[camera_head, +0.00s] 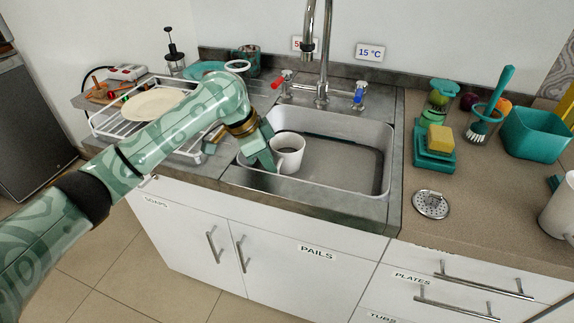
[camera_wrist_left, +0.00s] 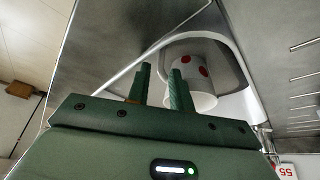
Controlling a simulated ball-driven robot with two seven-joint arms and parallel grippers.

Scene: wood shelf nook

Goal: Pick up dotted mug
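My left gripper (camera_head: 262,150) is at the mug's left side, over the sink's left edge. In the left wrist view its two fingers (camera_wrist_left: 159,80) are apart with a gap between them. The right finger overlaps the mug's near left part. I cannot tell whether it touches the mug. My right gripper is not in view.
A white dish rack (camera_head: 104,122) with a plate (camera_head: 154,104) stands left of the sink. The faucet (camera_head: 322,70) rises behind it. A yellow sponge (camera_head: 440,139), a teal tub (camera_head: 533,135) and a drain strainer (camera_head: 431,204) are on the right counter. The sink's right half is clear.

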